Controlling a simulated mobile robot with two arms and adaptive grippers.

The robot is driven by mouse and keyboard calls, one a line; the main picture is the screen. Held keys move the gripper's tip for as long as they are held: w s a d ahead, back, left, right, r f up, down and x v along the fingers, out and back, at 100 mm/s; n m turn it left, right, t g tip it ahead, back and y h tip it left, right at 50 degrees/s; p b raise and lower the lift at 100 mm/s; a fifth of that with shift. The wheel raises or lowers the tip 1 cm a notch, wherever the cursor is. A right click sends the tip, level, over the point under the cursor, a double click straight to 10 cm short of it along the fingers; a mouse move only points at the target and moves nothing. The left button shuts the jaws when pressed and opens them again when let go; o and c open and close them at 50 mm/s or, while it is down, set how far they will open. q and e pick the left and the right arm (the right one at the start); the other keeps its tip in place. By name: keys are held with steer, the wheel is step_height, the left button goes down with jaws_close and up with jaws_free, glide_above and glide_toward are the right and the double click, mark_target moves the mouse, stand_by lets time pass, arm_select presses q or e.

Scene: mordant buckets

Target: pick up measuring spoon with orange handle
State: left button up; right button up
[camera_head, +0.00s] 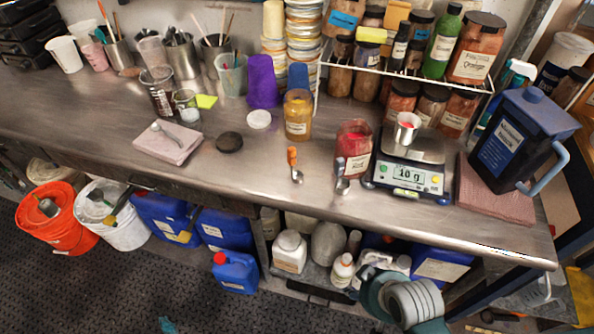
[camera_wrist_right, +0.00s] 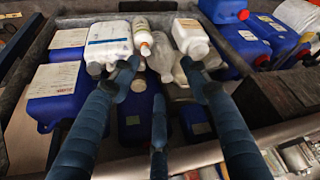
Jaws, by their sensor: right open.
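The measuring spoon with an orange handle (camera_head: 292,157) lies on the steel counter near its front edge in the head view. Its handle points to the back and its small metal bowl is toward the front. My right gripper (camera_head: 372,283) is below the counter's front edge, to the right of the spoon, in front of the lower shelf. In the right wrist view my right gripper (camera_wrist_right: 160,68) is open and empty, its fingers spread toward bottles and jugs on the lower shelf. The spoon is not seen there. My left gripper is not in view.
A second spoon (camera_head: 342,185) lies by the red powder jar (camera_head: 353,146). A yellow powder jar (camera_head: 298,117) stands behind the orange-handled spoon. A scale (camera_head: 409,178) with a cup stands to the right.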

mark_target(294, 155)
steer(key=w+a+r+n+t+y, duration=0.1)
steer(key=w+a+r+t+y, duration=0.25)
steer(key=w+a+r, duration=0.45)
steer(key=w+a+r+n+t+y, duration=0.2)
steer(key=w+a+r+t, duration=0.15)
steer(key=w+r, duration=0.9)
steer(key=shift+w+a+r+h+p, duration=0.15)
steer(key=shift+w+a+r+p, duration=0.2)
steer(key=shift+w+a, duration=0.3)
steer(key=shift+w+a+r+h+p, duration=0.1)
steer(key=shift+w+a+r+p, duration=0.15)
steer(key=shift+w+a, duration=0.35)
steer(key=shift+t, duration=0.3)
steer(key=p+x, duration=0.1)
steer(key=x, duration=0.3)
steer(key=shift+w+a+f+p, duration=0.15)
steer(key=shift+w+p, duration=0.1)
steer(key=shift+p, duration=0.15)
steer(key=shift+w+a+f, duration=0.2)
steer(key=shift+w+f, duration=0.1)
steer(key=shift+w, duration=0.1)
steer(key=c, duration=1.1)
step_height(294, 155, up, 20)
steer(key=b, duration=0.2)
